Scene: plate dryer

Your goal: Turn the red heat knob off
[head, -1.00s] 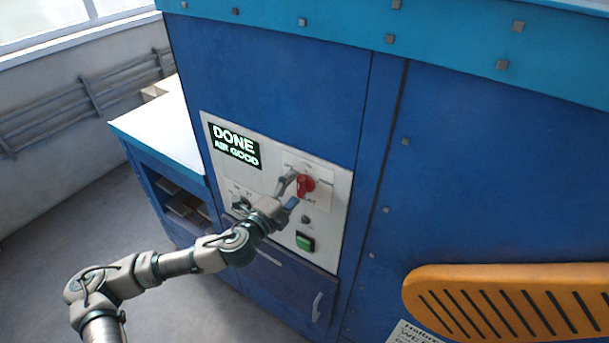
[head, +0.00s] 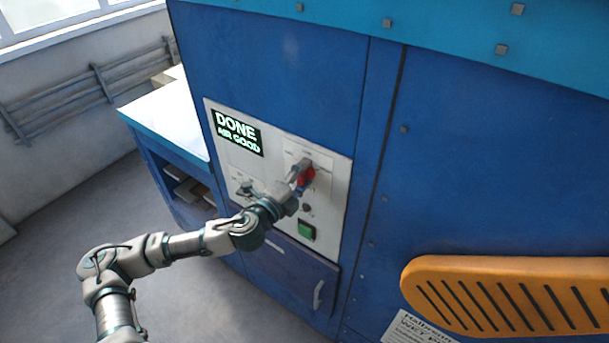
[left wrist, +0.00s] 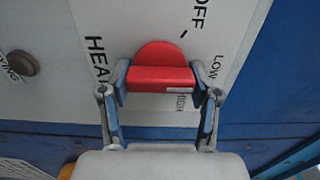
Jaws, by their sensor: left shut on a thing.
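The red heat knob (head: 308,175) is on the white control panel (head: 226,171) of the blue machine. The left wrist view shows the knob (left wrist: 160,77) close up, with its raised bar level across the picture. HEAT, OFF and LOW are printed around it, and a small label at the bar's lower edge is partly covered. My left gripper (head: 301,179) is shut on the knob, one finger at each end of the bar in the left wrist view (left wrist: 160,82). In the head view the fingers hide part of the knob. My right gripper is not in view.
The display (head: 237,133) reads DONE, AIR GOOD. A green button (head: 306,230) and a small dark round control (head: 306,208) sit below the knob. A toggle-like control (head: 246,188) is to the left. An orange slotted part (head: 510,290) stands out at lower right.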

